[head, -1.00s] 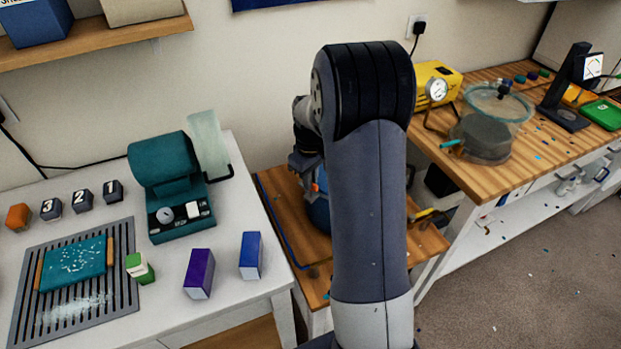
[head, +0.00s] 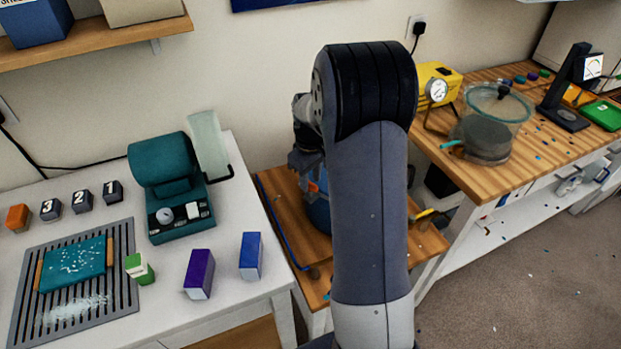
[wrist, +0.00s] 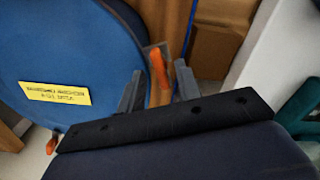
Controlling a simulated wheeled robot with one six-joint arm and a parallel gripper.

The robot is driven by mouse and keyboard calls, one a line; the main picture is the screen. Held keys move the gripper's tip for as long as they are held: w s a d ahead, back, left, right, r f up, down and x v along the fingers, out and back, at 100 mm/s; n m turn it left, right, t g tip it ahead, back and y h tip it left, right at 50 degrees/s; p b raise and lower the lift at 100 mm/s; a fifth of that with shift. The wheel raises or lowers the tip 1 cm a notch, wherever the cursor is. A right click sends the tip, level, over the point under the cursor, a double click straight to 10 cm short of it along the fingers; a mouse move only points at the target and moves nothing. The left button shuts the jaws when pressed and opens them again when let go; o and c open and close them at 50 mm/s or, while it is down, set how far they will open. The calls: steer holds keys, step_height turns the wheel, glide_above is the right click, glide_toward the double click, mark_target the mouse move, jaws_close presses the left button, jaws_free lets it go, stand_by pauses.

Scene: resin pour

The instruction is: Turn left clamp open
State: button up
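A round blue vessel (wrist: 65,60) with a yellow label, upside down in the wrist view, fills the left of that view. An orange clamp lever (wrist: 158,68) stands at its edge, between the two grey fingers of my gripper (wrist: 158,90). The fingers are apart, with gaps beside the lever, so the gripper looks open around it. Another orange lever (wrist: 51,143) shows at the lower left. In the head view, my arm hides most of the vessel (head: 318,212); my gripper (head: 306,160) is partly visible just above an orange clamp part (head: 314,187).
The vessel stands on a low wooden surface (head: 283,205) between the white table (head: 225,278) and the wooden bench (head: 480,185). A teal machine (head: 172,195) and purple (head: 199,275) and blue (head: 251,256) boxes stand on the white table. A blue tube (head: 277,222) lies at the left.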

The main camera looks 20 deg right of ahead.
mark_target(311, 183)
step_height(311, 183, up, 10)
steer(key=shift+b, duration=0.35)
step_height(311, 183, down, 11)
steer(key=shift+r+p, duration=0.2)
steer(key=shift+p, duration=0.2)
stand_by(0.4)
stand_by(0.3)
